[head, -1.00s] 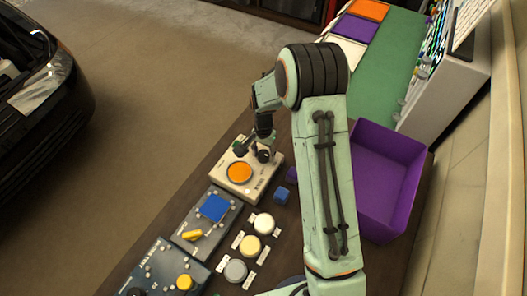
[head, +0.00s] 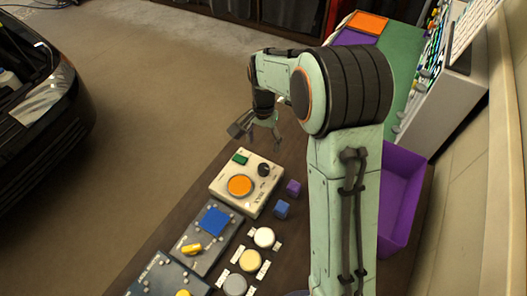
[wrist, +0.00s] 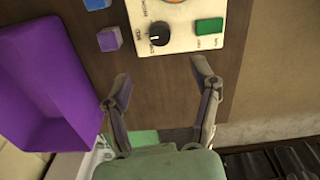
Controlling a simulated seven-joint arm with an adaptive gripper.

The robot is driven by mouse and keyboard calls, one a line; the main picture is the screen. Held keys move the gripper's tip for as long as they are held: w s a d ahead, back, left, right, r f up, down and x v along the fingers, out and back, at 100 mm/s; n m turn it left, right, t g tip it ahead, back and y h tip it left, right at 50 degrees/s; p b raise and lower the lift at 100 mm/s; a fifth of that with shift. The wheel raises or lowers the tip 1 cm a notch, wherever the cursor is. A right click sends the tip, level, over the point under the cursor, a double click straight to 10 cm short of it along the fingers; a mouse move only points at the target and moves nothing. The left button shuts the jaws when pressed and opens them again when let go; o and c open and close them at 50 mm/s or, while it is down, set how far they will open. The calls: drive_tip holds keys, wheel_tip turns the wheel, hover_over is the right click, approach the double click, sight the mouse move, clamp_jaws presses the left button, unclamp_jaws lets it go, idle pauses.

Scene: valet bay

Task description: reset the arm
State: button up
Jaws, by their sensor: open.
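My gripper (head: 262,136) is open and empty, raised above the far end of the brown table, beyond the cream control box. In the wrist view my gripper (wrist: 160,88) shows two fingers spread wide with nothing between them. The cream control box (head: 222,185) has an orange round button (head: 240,185), a green switch (head: 240,159) and a black knob (head: 264,169). The knob also shows in the wrist view (wrist: 160,34), ahead of the fingertips and apart from them. My arm hides part of the table in the head view.
A purple cube (head: 293,188) and a blue cube (head: 281,209) lie beside the box. A purple bin (head: 398,200) stands on the right. Grey panels (head: 190,262) and several round buttons (head: 264,237) lie nearer. A black car (head: 55,95) is at left, with open floor between.

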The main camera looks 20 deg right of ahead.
drive_tip(key=shift+r, duration=0.45)
